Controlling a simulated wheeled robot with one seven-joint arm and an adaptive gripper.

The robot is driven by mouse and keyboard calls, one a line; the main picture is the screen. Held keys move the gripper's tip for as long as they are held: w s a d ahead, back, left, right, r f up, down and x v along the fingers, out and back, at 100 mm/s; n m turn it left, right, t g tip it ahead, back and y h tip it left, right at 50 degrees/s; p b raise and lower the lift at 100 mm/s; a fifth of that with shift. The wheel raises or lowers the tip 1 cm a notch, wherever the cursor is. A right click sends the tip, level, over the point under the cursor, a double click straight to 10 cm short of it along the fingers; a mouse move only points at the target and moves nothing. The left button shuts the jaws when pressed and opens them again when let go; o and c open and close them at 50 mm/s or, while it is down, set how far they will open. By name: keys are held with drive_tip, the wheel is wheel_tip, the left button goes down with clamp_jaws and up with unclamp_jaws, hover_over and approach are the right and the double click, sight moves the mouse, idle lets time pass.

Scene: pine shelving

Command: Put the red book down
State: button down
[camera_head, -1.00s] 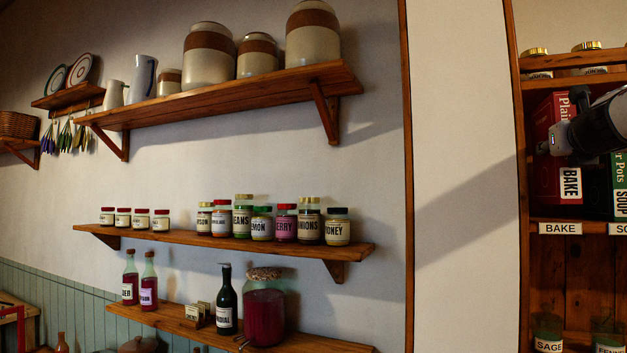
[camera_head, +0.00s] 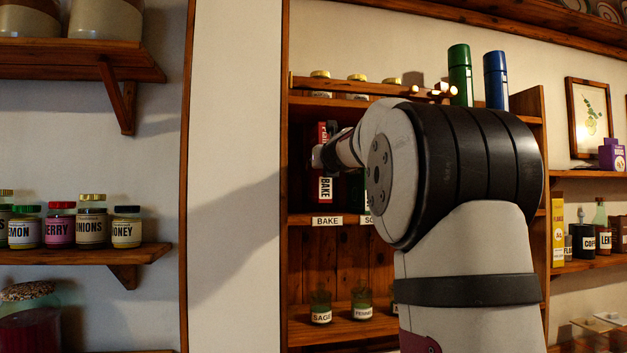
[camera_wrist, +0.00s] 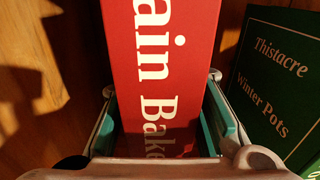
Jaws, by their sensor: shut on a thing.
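The red book (camera_head: 322,134) stands upright in the pine bookcase, above the "BAKE" shelf label (camera_head: 327,221). My gripper (camera_head: 318,157) is at its front, largely covered by my arm. In the wrist view the red book's spine (camera_wrist: 165,60), with white lettering, fills the middle. My gripper (camera_wrist: 160,110) is shut on it, with one finger on each side. Whether the book's bottom touches the shelf board is hidden.
A green book (camera_wrist: 275,85), "Winter Pots", stands to the right with a gap. A wooden side wall (camera_wrist: 45,70) is to the left. Jars stand on the shelf below, including a sage jar (camera_head: 321,305). Green (camera_head: 460,75) and blue (camera_head: 496,80) flasks stand on top.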

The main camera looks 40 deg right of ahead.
sight(320, 173)
drive_tip(key=shift+w+f+b, duration=0.25)
drive_tip(key=shift+f+b, duration=0.9)
drive_tip(key=shift+b, duration=0.8)
drive_tip(key=shift+s+a+f+b, duration=0.1)
drive_tip(key=shift+f+b, duration=0.1)
drive_tip(key=shift+b, duration=0.3)
drive_tip(key=shift+s, duration=0.15)
drive_tip(key=shift+f, duration=0.1)
drive_tip(key=c, duration=1.2)
unclamp_jaws()
drive_tip(key=shift+f, duration=0.1)
drive_tip(key=b+v, duration=0.2)
drive_tip(key=v, duration=1)
